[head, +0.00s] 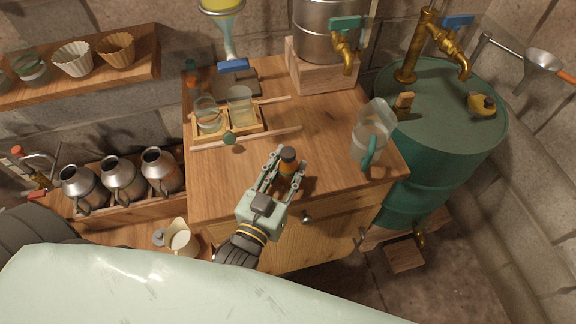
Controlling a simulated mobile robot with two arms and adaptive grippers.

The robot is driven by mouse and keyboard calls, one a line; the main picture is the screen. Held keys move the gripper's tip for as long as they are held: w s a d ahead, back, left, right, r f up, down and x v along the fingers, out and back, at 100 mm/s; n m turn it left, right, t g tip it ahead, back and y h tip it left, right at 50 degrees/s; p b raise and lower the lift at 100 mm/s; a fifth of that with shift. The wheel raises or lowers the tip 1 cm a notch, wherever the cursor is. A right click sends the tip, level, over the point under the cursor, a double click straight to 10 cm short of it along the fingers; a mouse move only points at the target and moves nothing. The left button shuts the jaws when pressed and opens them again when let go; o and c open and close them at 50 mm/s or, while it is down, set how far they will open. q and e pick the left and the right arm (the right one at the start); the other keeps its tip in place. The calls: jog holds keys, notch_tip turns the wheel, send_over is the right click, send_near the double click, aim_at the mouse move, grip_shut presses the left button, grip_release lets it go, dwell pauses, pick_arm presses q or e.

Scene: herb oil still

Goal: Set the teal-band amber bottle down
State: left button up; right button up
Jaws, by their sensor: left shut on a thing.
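A small amber bottle (288,167) with a dark cap is between the fingers of my left gripper (283,170). The gripper is shut on it, near the front edge of the wooden cabinet top (325,120). The bottle looks roughly upright. Its lower part and any teal band are hidden by the fingers. I cannot tell whether its base touches the wood. My right gripper is not in view.
A clear pitcher (372,135) with a teal handle stands right of the bottle. A wooden holder with glass jars (240,105) sits behind left. A steel pot (325,30) on a wooden block is at the back. Bare wood lies between them.

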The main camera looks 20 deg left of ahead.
pick_arm(q)
jog(key=o, duration=0.9)
jog(key=shift+f, duration=0.1)
jog(key=shift+c, duration=0.2)
jog(key=o, duration=0.4)
jog(key=shift+c, duration=0.2)
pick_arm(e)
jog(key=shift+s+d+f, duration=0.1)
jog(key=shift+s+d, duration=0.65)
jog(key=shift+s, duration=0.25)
